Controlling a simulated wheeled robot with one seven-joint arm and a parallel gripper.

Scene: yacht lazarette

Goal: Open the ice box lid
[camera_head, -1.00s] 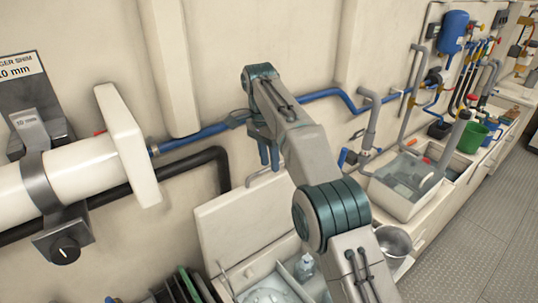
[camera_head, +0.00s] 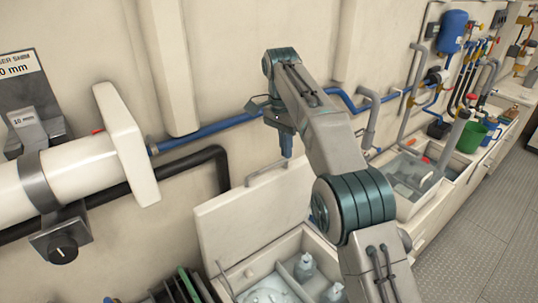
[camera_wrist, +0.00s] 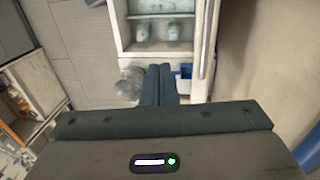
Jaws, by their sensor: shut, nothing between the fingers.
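The ice box lid (camera_head: 240,220) is a pale cream panel in the head view. It stands raised on the wall side of the box, with a grey bar handle (camera_head: 266,174) at its top edge. The ice box (camera_head: 262,262) below it is open and shows its inside. My gripper (camera_head: 286,148) is shut and empty, pointing down above and just right of the handle, apparently apart from the lid. In the wrist view my shut fingers (camera_wrist: 159,85) point toward the box (camera_wrist: 120,28), and the lid (camera_wrist: 207,45) shows nearly edge-on right of it.
Clear bottles (camera_head: 304,267) stand in the box. A blue pipe (camera_head: 205,133) runs along the wall behind my gripper. A white cylinder (camera_head: 80,172) juts in at left. Grey floor is free at right.

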